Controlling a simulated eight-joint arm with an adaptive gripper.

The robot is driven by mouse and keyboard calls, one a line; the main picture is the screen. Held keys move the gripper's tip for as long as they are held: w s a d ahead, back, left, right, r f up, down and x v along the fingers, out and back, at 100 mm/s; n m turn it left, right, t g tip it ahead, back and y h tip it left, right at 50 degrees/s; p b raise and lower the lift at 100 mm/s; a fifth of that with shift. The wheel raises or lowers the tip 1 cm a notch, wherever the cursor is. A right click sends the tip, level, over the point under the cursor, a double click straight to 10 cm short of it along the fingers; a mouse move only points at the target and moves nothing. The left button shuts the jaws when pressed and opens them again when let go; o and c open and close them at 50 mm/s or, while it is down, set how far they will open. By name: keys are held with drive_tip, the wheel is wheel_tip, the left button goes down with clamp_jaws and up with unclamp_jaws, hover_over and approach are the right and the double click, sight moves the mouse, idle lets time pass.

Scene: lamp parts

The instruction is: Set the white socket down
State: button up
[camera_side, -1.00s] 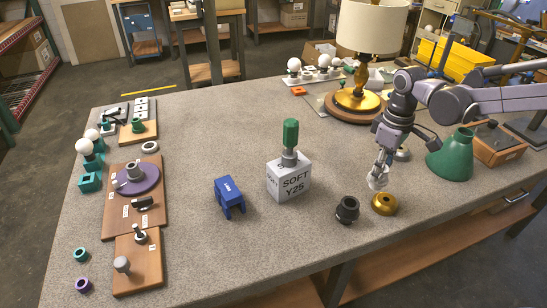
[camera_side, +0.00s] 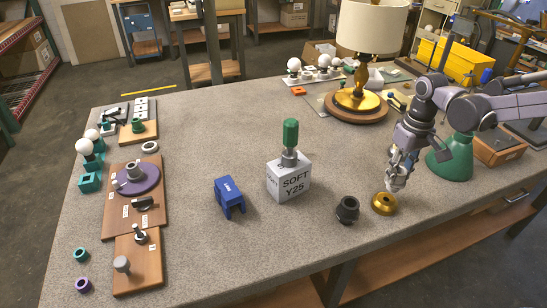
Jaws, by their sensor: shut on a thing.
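My gripper (camera_side: 398,172) is at the right of the table, shut on the small white socket (camera_side: 395,184). The socket is held low, over or just behind the gold round base (camera_side: 384,203); the fingers hide part of it. I cannot tell whether the socket touches anything below.
A black ring part (camera_side: 347,209) stands left of the gold base. A green cone shade (camera_side: 452,157) stands close behind the gripper, to the right. A lamp (camera_side: 357,100) stands behind. A white SOFT block (camera_side: 288,180) and blue clip (camera_side: 229,198) stand further left. Table between is clear.

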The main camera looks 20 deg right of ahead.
drive_tip(key=w+a+r+n, duration=0.25)
drive_tip(key=a+n, duration=0.25)
drive_tip(key=a, duration=0.5)
drive_tip(key=w+a+r+n, duration=0.2)
drive_tip(key=a+r+n, duration=0.15)
drive_tip(key=a, duration=0.55)
drive_tip(key=w+a+r+n, duration=0.25)
drive_tip(key=a+n, duration=0.35)
drive_tip(key=a, duration=0.4)
drive_tip(key=s+a+f+m, duration=0.1)
drive_tip(key=s+a+f, duration=0.15)
drive_tip(key=a, duration=0.65)
drive_tip(key=s+a+f, duration=0.2)
drive_tip(key=a+f, duration=0.1)
drive_tip(key=a, duration=0.7)
drive_tip(key=shift+w+f, duration=0.1)
drive_tip(key=shift+f, duration=3.1)
drive_tip(key=shift+f, duration=0.6)
drive_tip(key=o, duration=1.2)
drive_tip(key=shift+o, duration=0.2)
